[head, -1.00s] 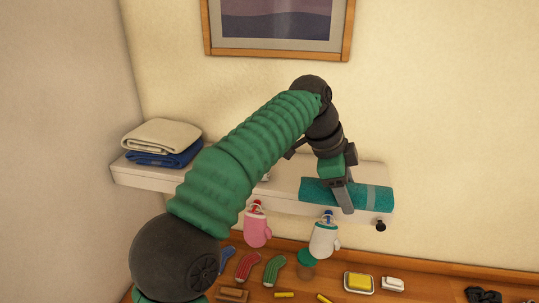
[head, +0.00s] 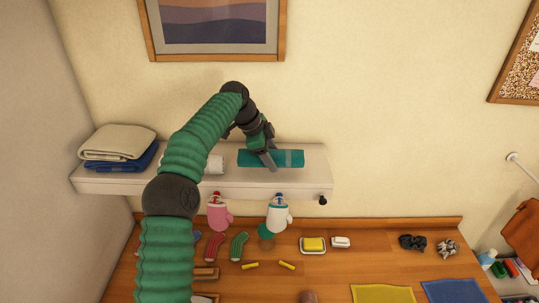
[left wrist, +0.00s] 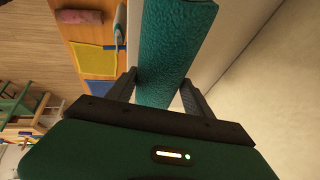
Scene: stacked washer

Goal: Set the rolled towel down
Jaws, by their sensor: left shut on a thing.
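The left wrist view shows the towel (left wrist: 172,45) between the two fingers (left wrist: 158,95). My right gripper is not in view.
Folded towels (head: 118,145) are at the shelf's left end, and a white roll (head: 215,165) is left of the teal towel. The wooden desk (head: 370,240) below holds socks, a soap dish (head: 313,245) and cloths.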

